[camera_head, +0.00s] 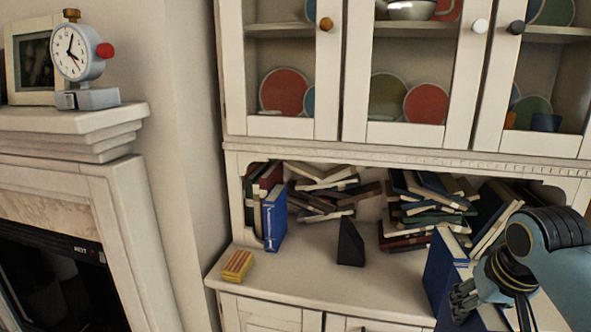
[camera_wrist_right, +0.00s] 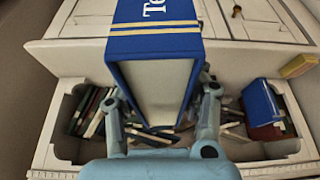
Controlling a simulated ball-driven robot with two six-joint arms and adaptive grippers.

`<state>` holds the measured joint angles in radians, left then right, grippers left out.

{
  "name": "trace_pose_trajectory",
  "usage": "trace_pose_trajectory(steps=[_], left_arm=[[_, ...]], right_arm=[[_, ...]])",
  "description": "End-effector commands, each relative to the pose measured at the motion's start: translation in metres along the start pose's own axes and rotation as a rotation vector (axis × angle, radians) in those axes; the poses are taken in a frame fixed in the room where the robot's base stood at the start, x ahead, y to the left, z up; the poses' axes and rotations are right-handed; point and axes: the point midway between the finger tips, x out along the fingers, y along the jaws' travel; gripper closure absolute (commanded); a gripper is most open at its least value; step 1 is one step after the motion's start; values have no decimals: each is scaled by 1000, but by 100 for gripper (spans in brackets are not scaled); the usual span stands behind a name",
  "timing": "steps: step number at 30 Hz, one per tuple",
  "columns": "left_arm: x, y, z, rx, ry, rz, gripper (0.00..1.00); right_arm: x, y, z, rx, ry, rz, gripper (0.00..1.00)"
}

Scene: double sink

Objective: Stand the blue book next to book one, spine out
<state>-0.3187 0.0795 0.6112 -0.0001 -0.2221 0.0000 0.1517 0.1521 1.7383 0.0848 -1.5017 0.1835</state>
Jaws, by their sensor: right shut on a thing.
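The blue book (camera_head: 440,272) is held upright by my right gripper (camera_head: 468,298) at the right of the cabinet counter. In the right wrist view the same book (camera_wrist_right: 155,45) shows a blue cover with yellow stripes and white letters, its pale page edge between the two fingers. Whether its bottom touches the counter cannot be told. Another blue book (camera_head: 275,218), likely book one, stands upright at the left of the niche, spine facing out; it also shows in the right wrist view (camera_wrist_right: 262,103). My left gripper is not in view.
A black wedge, perhaps a bookend (camera_head: 350,245), stands mid-counter. A yellow box (camera_head: 237,264) lies at the front left. Messy book piles (camera_head: 425,205) fill the back and right of the niche. The counter (camera_head: 300,265) between the standing book and wedge is clear.

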Motion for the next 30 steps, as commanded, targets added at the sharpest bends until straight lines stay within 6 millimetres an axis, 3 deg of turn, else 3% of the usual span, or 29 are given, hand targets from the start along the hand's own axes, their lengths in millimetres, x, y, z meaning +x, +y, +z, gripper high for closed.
trace_pose_trajectory(steps=[8,24,30], left_arm=[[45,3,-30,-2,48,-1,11],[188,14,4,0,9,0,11],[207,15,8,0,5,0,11]], right_arm=[[41,0,17,0,1,0,100],[179,0,77,-1,-13,2,100],[199,1,86,-1,-17,3,100]])
